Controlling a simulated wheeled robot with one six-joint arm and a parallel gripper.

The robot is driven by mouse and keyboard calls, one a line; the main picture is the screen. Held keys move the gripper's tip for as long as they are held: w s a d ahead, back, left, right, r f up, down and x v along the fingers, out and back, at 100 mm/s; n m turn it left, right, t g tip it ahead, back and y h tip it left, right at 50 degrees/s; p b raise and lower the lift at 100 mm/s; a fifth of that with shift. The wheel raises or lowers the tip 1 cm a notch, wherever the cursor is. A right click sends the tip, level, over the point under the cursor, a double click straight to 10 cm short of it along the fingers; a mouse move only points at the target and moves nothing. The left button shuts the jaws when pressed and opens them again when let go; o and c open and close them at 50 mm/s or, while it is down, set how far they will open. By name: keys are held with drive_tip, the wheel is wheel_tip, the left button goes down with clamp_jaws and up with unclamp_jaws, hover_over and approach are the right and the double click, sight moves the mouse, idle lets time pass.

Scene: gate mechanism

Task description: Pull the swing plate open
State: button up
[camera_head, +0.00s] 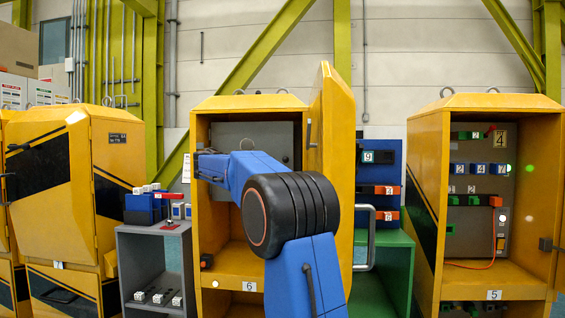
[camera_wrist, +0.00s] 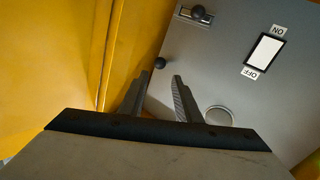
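The swing plate is a grey panel inside the open yellow cabinet numbered 6; its upper part (camera_head: 262,132) shows above my blue arm, which hides much of the rest. In the wrist view the grey plate (camera_wrist: 225,75) fills the right side, with a white ON/OFF window (camera_wrist: 264,51), a round hole (camera_wrist: 218,116) and a slotted latch with a dark knob (camera_wrist: 196,13). A small dark knob (camera_wrist: 160,63) sits near its left edge. My gripper (camera_wrist: 157,88) is open, its fingers apart, with that knob showing just beyond the gap. Nothing is seen between the fingers. Whether they touch the plate is unclear.
The cabinet's yellow door (camera_head: 333,150) stands open on the right. A yellow wall (camera_wrist: 60,60) is close on the left of the gripper. A grey shelf unit (camera_head: 144,255) and a green one (camera_head: 392,265) flank the cabinet. Another open cabinet (camera_head: 425,190) stands at right.

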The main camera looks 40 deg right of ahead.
drive_tip(key=w+d, duration=0.1)
drive_tip(key=d, duration=1)
drive_tip(key=shift+w, duration=0.2)
clamp_jaws()
